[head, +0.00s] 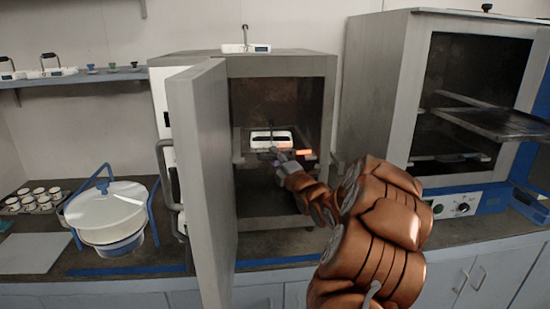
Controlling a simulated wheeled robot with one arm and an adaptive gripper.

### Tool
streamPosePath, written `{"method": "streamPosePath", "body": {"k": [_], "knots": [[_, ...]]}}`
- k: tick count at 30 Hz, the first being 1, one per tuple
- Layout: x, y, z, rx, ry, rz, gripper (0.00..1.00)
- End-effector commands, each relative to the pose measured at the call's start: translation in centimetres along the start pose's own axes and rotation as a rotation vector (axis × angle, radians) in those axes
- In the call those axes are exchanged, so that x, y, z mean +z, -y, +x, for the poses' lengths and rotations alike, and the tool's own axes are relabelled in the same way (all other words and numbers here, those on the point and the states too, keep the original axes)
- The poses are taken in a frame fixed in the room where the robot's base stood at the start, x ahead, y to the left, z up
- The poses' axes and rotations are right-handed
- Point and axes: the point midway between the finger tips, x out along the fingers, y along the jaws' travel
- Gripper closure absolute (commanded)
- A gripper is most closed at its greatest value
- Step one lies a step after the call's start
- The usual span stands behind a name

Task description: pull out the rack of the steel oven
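The steel oven (282,66) stands on the counter in the middle of the head view. Its grey door (205,170) is swung open to the left. Inside, the rack (238,158) sits about halfway up the chamber; most of its front edge is hidden by my gripper. A white object with a black handle or opening (270,136) appears on or just above the rack. My gripper (280,153) reaches into the oven mouth at the rack's front edge. Its fingers are small and dark here, so I cannot tell whether they are open, shut or touching the rack.
A second oven (376,100) at the right has its own shelf (500,123) sticking out. A white lidded pot (108,205) in a blue frame stands left of the open door. A tray of small cups (38,200) and a grey board (32,252) lie at far left.

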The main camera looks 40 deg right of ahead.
Motion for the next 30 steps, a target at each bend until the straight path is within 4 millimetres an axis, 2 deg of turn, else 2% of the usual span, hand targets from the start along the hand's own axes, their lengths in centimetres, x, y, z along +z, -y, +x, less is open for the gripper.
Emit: {"method": "streamPosePath", "body": {"k": [6, 18, 30], "knots": [[-0.03, 0.04, 0.02, 0.0, 0.0, 0.001, 0.62], [-0.03, 0.07, 0.0, -0.001, 0.0, 0.001, 1.0], [-0.03, 0.1, -0.01, -0.001, 0.0, 0.001, 1.0]]}}
